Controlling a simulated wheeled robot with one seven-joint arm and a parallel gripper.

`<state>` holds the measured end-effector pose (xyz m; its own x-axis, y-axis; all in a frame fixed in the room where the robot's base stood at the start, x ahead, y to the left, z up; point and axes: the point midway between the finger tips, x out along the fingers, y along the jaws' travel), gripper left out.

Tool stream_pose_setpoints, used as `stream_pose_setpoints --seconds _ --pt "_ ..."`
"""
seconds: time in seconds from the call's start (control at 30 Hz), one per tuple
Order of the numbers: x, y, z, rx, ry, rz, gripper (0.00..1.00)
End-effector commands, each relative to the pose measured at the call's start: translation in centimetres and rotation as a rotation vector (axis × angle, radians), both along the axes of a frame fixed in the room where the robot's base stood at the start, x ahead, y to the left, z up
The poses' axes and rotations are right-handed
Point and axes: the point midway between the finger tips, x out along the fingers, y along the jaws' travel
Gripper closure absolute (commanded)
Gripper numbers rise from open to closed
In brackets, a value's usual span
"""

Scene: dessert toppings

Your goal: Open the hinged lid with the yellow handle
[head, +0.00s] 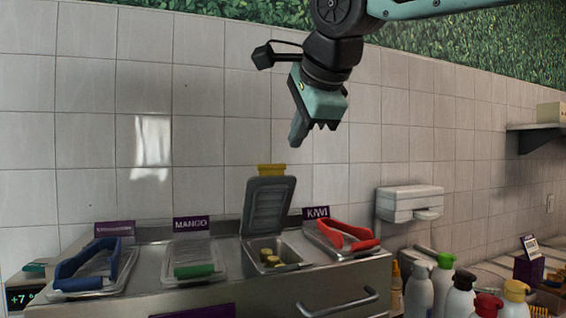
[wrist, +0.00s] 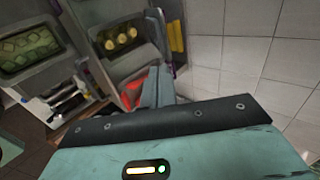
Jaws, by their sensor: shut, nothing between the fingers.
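The hinged lid (head: 268,207) with the yellow handle (head: 271,170) stands up, leaning slightly back, above its open container (head: 265,246) in the head view. Yellowish round pieces lie in that container. In the wrist view the lid (wrist: 156,29) shows edge-on with its yellow handle (wrist: 175,36) beside it, and the container (wrist: 119,40) is uncovered. My gripper (head: 295,141) is shut and empty, in the air above the lid and apart from it. Its fingers (wrist: 158,85) also show in the wrist view.
Several bottles (head: 461,296) stand at the lower right. A tiled wall with a white dispenser (head: 409,203) is behind. Air around my gripper is clear.

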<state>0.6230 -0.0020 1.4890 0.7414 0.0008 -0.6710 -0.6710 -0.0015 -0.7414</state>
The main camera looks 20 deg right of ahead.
Motion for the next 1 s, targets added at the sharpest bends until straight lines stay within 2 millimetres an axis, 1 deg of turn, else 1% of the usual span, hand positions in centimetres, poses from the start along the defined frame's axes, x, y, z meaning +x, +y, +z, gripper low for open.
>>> stream_pose_setpoints --seconds 0.1,0.33,0.37,0.4,0.53,0.7,1.0 --pt "1.8 0.0 -1.6 -0.001 0.007 0.0 1.0" --pt "5.3 0.0 -4.7 -0.001 0.007 0.0 1.0" --pt "5.8 0.0 -4.8 -0.001 0.006 0.0 1.0" --pt "6.5 0.0 -4.5 0.0 0.004 0.0 1.0" --pt "8.2 0.0 -4.6 0.001 0.004 -0.001 1.0" --pt "9.2 0.0 -4.8 0.001 0.001 0.0 1.0" --pt "9.4 0.0 -4.9 0.001 0.001 0.0 1.0"
